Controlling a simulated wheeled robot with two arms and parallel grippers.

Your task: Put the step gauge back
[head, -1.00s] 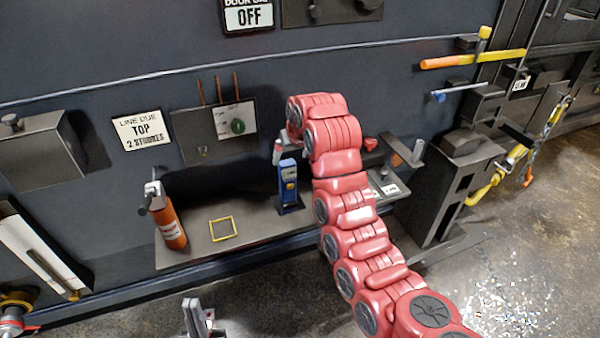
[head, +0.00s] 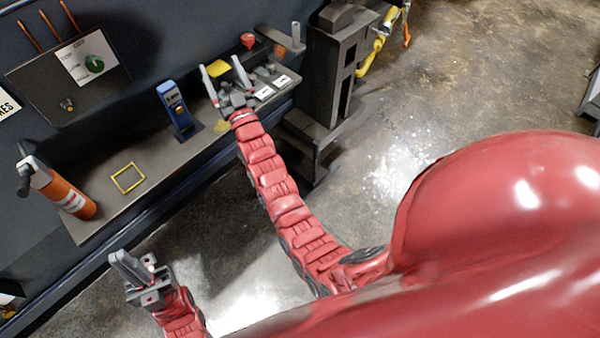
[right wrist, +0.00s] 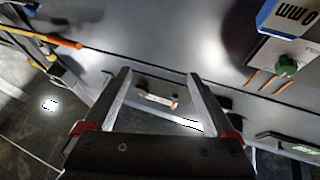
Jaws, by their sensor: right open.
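A blue upright block (head: 174,108), which looks like the step gauge, stands on the shelf. Its top end, with a white face marked "mm", shows at the top right of the right wrist view (right wrist: 290,16). A yellow square outline (head: 128,178) lies on the shelf to its left, empty. My right gripper (head: 221,66) is open and empty to the right of the block, over the shelf. In the right wrist view its fingers (right wrist: 158,90) are apart with nothing held. My left gripper (head: 132,260) is low in front of the shelf; its finger gap is unclear.
An orange bottle (head: 66,190) stands at the shelf's left end. Small labelled pieces (head: 272,86) and a red knob (head: 248,40) are at the right end. A dark stand (head: 336,70) is beyond. The shelf (head: 150,208) is bare around the yellow outline.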

